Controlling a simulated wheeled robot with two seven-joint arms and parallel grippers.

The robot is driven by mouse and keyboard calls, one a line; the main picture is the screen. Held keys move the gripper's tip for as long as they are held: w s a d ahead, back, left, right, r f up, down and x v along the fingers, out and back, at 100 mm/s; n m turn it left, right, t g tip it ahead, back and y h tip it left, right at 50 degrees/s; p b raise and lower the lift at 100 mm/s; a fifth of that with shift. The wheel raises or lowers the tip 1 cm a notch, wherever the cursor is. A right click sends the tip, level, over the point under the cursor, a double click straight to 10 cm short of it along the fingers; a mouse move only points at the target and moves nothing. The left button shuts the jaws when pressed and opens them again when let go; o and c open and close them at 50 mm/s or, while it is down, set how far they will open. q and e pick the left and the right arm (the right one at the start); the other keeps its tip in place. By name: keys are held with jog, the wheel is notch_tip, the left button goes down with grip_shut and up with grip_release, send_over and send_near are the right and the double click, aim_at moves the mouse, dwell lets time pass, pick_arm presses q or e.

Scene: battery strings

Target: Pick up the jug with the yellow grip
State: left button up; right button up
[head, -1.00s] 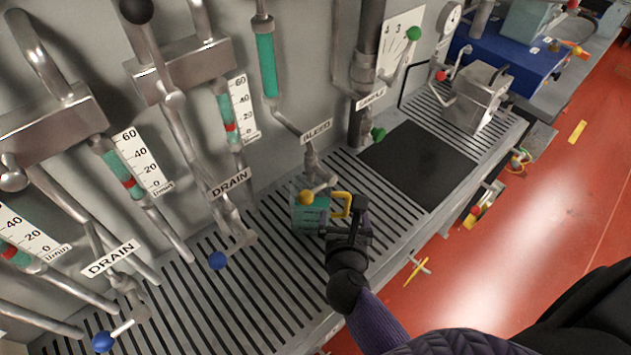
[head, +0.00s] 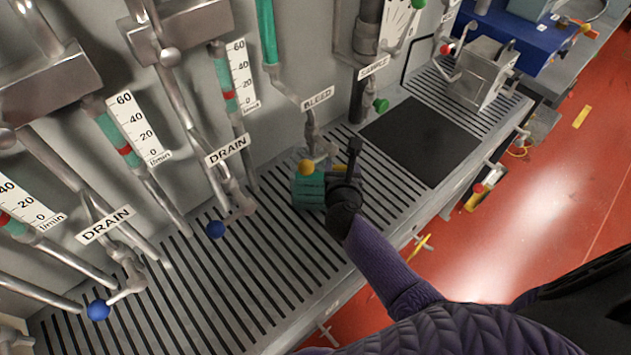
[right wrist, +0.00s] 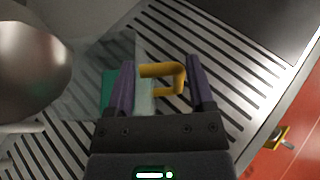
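The jug (head: 308,190) holds green contents and stands on the slatted grate under the BLEED tap. Its yellow grip is mostly hidden behind my gripper in the head view. In the right wrist view the yellow grip (right wrist: 163,72) lies between the two purple fingers, with clear gaps beside it. The jug's clear wall and green part (right wrist: 108,88) show to the left, partly behind the left finger. My right gripper (right wrist: 158,82) is open around the grip, and I see no clear contact. My left gripper is not in view.
The yellow knob of the BLEED tap (head: 306,168) sits right above the jug. A blue drain knob (head: 215,229) is to the left. A black mat (head: 420,140) lies on the grate to the right, before a metal box (head: 485,72). The grate's front is clear.

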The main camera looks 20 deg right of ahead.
grip_shut()
